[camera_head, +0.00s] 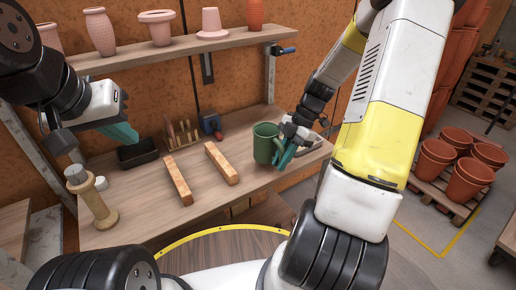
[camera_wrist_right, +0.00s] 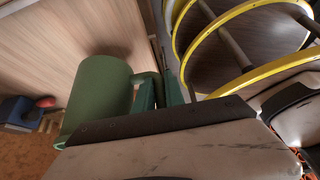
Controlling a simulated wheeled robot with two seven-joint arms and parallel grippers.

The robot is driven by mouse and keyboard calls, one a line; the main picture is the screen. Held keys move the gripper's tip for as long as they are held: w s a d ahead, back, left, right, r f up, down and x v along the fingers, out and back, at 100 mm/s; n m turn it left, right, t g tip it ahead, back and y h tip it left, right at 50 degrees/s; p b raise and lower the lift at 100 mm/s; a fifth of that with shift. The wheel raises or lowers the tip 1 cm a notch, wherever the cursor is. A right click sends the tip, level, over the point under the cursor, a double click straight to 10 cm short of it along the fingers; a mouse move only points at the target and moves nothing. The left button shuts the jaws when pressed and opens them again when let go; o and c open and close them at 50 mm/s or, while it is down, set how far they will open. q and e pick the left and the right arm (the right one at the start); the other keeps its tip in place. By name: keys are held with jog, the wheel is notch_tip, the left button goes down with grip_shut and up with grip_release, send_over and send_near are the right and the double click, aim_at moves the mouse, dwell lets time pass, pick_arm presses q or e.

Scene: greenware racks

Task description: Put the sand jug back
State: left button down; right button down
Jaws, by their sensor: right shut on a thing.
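A green jug (camera_head: 265,143) is upright over the right part of the workbench (camera_head: 235,205). I cannot tell whether its base touches the wood. My right gripper (camera_head: 285,156) is shut on its handle, on the jug's right side. In the right wrist view the green jug (camera_wrist_right: 100,98) lies left of my right gripper's teal fingers (camera_wrist_right: 160,92), with the handle between them. No clearly sand-coloured jug shows. My left gripper (camera_head: 122,133) is over the left of the bench, near a black tray (camera_head: 138,153). Its finger gap is not clear.
Two speckled bars (camera_head: 178,181) (camera_head: 222,163) lie on the bench left of the jug. A tool rack (camera_head: 182,134) and a blue device (camera_head: 210,124) stand behind. A tan spool-shaped stand (camera_head: 95,203) is at the left. A shelf (camera_head: 180,47) with pots hangs above.

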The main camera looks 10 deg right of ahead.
aim_at(268, 163)
jog(key=w+a, duration=0.3)
jog(key=shift+w+f, duration=0.3)
jog(key=shift+w, duration=0.1)
jog(key=shift+f, duration=1.75)
jog(key=c, duration=1.4)
grip_release()
